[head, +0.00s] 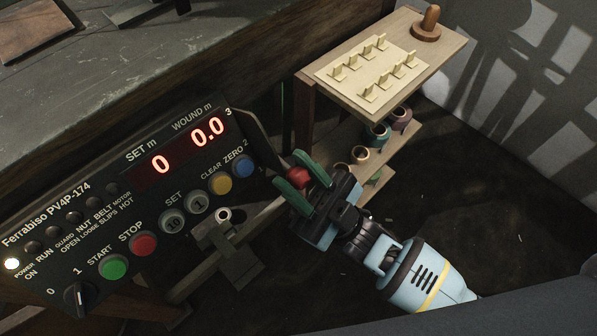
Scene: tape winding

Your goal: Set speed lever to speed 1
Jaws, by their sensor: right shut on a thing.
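The speed lever's red ball knob (298,174) shows beyond the right end of the black control panel (75,247). My right gripper (291,180) reaches in from the lower right, its green fingers shut on the knob. The fingers and gripper body hide part of the knob, and the lever's shaft is hard to make out. My left gripper is not in view.
The panel has a green start button (113,267), a red stop button (143,244) and lit red displays (186,148). A wooden shelf stand (440,62) with pale pegs and tape rolls stands behind my right gripper. Dark floor (470,210) is open at the right.

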